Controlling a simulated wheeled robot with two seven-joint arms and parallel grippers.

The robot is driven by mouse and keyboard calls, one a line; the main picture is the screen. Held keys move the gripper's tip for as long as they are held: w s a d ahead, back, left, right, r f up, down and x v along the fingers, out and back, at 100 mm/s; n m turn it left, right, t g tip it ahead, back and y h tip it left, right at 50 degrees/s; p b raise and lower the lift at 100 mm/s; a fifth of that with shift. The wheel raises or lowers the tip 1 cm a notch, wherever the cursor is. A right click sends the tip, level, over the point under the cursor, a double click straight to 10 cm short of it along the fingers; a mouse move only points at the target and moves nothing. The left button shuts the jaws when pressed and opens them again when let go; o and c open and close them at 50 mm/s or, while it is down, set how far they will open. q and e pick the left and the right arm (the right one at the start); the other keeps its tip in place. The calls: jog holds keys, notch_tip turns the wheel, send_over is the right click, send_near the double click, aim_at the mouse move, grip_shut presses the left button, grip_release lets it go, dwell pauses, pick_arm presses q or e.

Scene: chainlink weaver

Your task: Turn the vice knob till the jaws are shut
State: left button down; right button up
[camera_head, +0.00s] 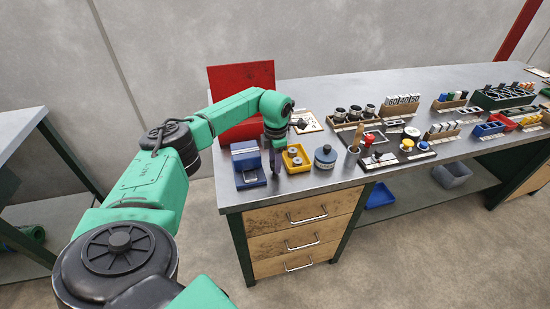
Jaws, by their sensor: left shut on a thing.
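The blue vice (248,178) with grey jaws sits near the front left corner of the workbench. My green left arm reaches over from the left, and its gripper (274,168) points down just right of the vice, beside it. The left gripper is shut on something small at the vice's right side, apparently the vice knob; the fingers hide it. The gap between the jaws is too small to judge here. My right gripper is not in view.
A yellow tray (304,166) with round metal parts stands close right of the gripper, then a blue-grey round jar (325,158). A red open case (240,78) stands behind. Several small tools and racks fill the grey bench (310,182) to the right.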

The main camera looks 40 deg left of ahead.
pick_arm(q)
jog(key=shift+r, duration=0.1)
dwell(0.3)
jog(key=c, duration=0.7)
grip_release()
jog(key=shift+r, duration=0.5)
jog(key=r+b, duration=0.1)
jog(key=r, duration=0.5)
jog(key=r+b, duration=0.1)
jog(key=r, duration=0.6)
jog(key=shift+s+d+r, duration=0.15)
jog(key=shift+d+r, duration=0.05)
jog(key=shift+r, duration=0.1)
jog(key=shift+d, duration=0.1)
